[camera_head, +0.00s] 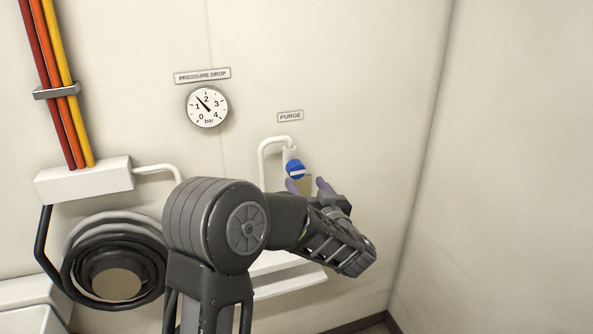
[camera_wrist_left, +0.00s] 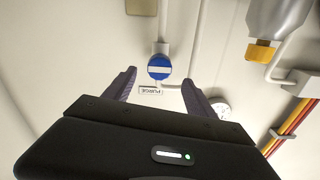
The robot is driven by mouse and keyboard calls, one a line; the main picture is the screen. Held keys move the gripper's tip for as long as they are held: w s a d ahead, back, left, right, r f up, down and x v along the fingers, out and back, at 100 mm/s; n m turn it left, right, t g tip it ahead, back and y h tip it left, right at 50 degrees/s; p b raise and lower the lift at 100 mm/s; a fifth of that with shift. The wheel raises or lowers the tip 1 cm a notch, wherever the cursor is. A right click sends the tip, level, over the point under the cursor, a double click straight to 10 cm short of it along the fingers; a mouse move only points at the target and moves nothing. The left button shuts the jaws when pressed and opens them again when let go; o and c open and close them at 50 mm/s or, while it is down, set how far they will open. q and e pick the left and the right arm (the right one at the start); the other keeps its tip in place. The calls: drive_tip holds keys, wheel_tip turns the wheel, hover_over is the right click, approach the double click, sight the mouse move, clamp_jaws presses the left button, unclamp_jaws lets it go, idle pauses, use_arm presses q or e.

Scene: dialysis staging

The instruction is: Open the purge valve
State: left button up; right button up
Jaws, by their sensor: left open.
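The purge valve (camera_head: 295,168) is a round blue knob with a white bar across it, on a white pipe fitting on the wall below the PURGE label (camera_head: 290,116). The white bar looks about level. My left gripper (camera_head: 308,185) is open and empty, its fingertips just below and right of the knob in the head view, partly hidden by my arm. In the left wrist view the knob (camera_wrist_left: 159,67) shows between and beyond the open fingertips (camera_wrist_left: 159,77). No contact is clear. My right gripper is out of view.
A pressure gauge (camera_head: 207,106) hangs upper left of the valve, its needle between 1 and 2. A coiled black hose (camera_head: 115,265) and a white box (camera_head: 85,180) with coloured pipes are at left. A bottle with an orange cap (camera_wrist_left: 261,51) shows in the wrist view. The right wall is bare.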

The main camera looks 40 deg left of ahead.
sight(298, 173)
use_arm(q)
drive_tip(key=p+x, duration=0.2)
drive_tip(key=x, duration=0.5)
drive_tip(key=shift+w+a, duration=0.25)
drive_tip(key=shift+a, duration=0.1)
drive_tip(key=shift+f, duration=0.1)
drive_tip(key=shift+c, duration=0.4)
drive_tip(key=c, duration=1.3)
